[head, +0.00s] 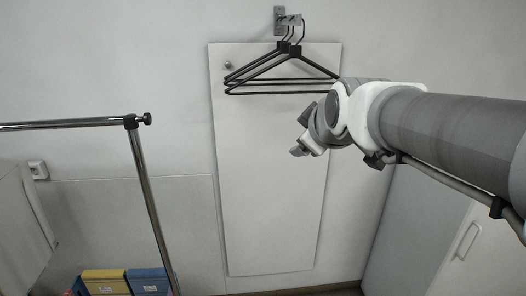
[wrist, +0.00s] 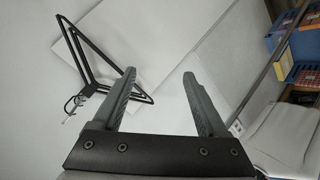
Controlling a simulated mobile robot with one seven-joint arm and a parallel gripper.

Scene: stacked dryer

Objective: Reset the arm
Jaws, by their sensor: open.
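My gripper (wrist: 158,95) is open and empty in the wrist view, its two fingers well apart with nothing between them. In the head view my gripper (head: 300,150) is at the end of my arm, which reaches in from the right. It is in front of a white board (head: 265,200) on the wall. Black hangers (head: 280,75) hang from a wall hook (head: 288,18), above and left of my gripper. The hangers (wrist: 92,55) also show at the left in the wrist view, apart from the fingers.
A metal rail (head: 150,200) stands at the left. Yellow (head: 105,282) and blue (head: 148,280) boxes sit low beside it. A white cabinet door with a handle (head: 468,240) is at the lower right. A wall socket (head: 38,170) is at the left.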

